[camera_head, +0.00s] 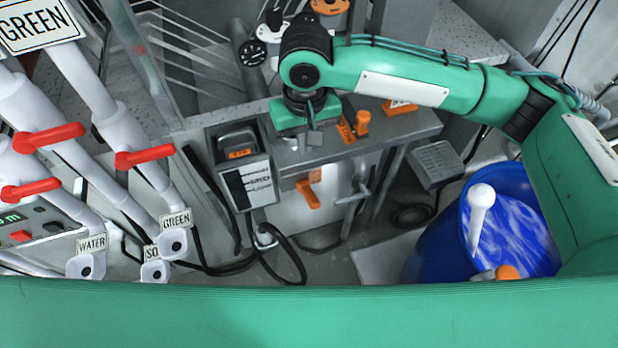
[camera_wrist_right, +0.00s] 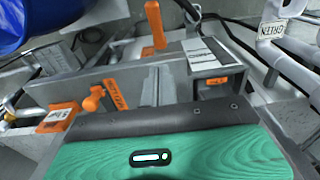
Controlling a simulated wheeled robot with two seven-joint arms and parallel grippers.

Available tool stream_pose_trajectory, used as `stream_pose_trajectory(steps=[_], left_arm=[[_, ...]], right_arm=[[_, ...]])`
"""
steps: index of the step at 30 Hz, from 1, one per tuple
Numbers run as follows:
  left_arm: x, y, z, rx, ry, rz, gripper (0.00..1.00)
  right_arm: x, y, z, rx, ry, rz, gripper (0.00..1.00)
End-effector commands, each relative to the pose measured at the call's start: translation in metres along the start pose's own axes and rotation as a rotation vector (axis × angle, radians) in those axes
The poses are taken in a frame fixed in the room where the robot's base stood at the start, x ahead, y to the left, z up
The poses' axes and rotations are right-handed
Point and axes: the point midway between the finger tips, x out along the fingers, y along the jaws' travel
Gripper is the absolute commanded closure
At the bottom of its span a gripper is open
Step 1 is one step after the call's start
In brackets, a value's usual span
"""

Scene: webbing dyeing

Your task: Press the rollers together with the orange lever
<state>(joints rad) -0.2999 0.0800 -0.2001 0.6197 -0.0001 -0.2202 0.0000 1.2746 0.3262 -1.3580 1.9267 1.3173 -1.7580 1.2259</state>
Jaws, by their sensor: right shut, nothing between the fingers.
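An orange lever (camera_head: 308,193) sticks out low at the front of the grey machine bench (camera_head: 408,130). In the right wrist view the orange lever (camera_wrist_right: 154,25) shows beyond the bench edge. The gripper is apart from the lever in the picture. The rollers cannot be made out clearly. My left gripper is not in view.
A control box (camera_head: 241,180) with a dark scale stands left of the lever. A blue barrel (camera_head: 425,245) of blue liquid stands at the right. White pipes with red handles (camera_head: 145,156) fill the left. Black cables lie on the floor.

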Motion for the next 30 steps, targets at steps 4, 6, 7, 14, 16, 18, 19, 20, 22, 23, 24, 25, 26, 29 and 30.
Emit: stream_pose_trajectory(steps=[4,6,7,14,16,18,19,20,22,23,24,25,26,29,30], left_arm=[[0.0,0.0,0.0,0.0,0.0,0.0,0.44],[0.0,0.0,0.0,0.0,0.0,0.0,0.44],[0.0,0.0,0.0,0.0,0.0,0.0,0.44],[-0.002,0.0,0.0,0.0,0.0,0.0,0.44],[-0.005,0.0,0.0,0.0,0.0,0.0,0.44],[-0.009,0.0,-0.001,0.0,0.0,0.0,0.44],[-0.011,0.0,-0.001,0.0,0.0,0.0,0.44],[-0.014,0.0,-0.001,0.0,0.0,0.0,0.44],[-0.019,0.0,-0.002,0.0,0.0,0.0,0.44],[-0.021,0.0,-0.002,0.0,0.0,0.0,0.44],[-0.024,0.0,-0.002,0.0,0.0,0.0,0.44],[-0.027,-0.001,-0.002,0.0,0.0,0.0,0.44],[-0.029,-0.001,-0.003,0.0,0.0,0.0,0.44],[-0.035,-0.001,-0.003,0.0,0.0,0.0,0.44],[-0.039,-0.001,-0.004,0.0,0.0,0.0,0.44]], right_arm=[[-0.001,0.001,0.0,0.004,-0.003,0.007,1.0],[-0.001,0.001,0.0,0.003,-0.003,0.006,1.0],[-0.001,0.001,0.0,0.003,-0.003,0.006,1.0],[0.004,0.001,0.0,0.003,-0.004,0.005,1.0],[0.01,0.001,0.001,0.003,-0.005,0.005,1.0],[0.02,0.002,0.001,0.003,-0.005,0.006,1.0],[0.025,0.002,0.001,0.002,-0.007,0.006,1.0],[0.03,0.002,0.001,0.003,-0.007,0.006,1.0],[0.045,0.002,0.001,0.004,-0.007,0.006,1.0],[0.052,0.002,0.001,0.004,-0.007,0.007,1.0],[0.06,0.002,0.001,0.005,-0.007,0.006,1.0],[0.067,0.002,0.001,0.004,-0.006,0.007,1.0],[0.074,0.002,0.001,0.004,-0.006,0.006,1.0],[0.095,0.002,0.001,0.003,-0.006,0.007,1.0],[0.101,0.002,0.003,0.002,-0.005,0.006,1.0]])
